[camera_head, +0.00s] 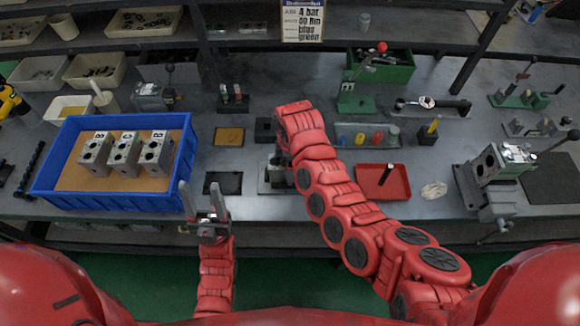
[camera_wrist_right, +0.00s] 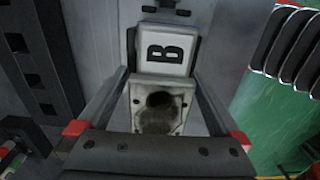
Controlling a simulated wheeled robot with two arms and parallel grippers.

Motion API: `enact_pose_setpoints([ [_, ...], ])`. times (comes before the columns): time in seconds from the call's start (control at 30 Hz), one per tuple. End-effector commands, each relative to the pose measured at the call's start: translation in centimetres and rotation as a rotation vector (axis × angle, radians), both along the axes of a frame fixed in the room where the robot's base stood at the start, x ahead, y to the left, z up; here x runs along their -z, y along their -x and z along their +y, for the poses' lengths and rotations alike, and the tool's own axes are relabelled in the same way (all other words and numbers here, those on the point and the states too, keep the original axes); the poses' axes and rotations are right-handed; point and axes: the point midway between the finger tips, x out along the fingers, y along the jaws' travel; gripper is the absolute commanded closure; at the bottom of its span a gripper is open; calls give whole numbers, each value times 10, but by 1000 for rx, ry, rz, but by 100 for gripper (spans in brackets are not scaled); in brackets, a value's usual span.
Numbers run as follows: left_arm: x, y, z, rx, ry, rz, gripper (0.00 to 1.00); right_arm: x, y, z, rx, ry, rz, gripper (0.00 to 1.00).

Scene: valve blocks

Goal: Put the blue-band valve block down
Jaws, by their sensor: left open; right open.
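A grey metal valve block with a black letter B on a white face (camera_wrist_right: 148,66) stands between the fingers of my right gripper (camera_wrist_right: 163,80) in the right wrist view. The fingers are open on both sides of it; any contact is hard to tell. In the head view this block (camera_head: 276,180) is at the bench's front middle, on a dark grey fixture, mostly hidden by my right arm. My left gripper (camera_head: 203,190) is open and empty, near the bench's front edge, right of the blue tray.
The blue tray (camera_head: 72,127) holds 3 lettered grey blocks (camera_head: 125,153) on a brown liner. A black pad (camera_head: 223,183) lies between tray and fixture. A vise (camera_head: 494,195) stands at far right.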

Motion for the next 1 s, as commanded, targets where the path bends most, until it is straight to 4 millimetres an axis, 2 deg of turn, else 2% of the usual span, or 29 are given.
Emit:
enact_pose_setpoints([
  [0.17, 10, 0, 0, 0, 0, 0, 46, -24, -1, 1, 3, -4, -4, 0],
  [0.27, 19, 0, 0, 0, 0, 0, 46, -48, -1, 1, 1, -3, -5, 0],
  [0.33, 12, 0, 0, 0, 0, 1, 46, -71, -1, -1, 5, -4, -2, 0],
  [0.4, 9, 0, 0, 0, 0, 0, 46, -86, 0, -1, 2, -2, 1, 0],
  [0.5, 6, 0, 0, 0, 0, 0, 46, -100, 0, -1, 1, -3, 5, 0],
  [0.7, 3, 0, 0, 0, 0, 0, 46, -114, 1, -1, 0, 0, 2, 0],
  [1.0, 3, 0, 0, 0, 0, 0, 46, -115, 1, -1, 0, 0, 3, 0],
])
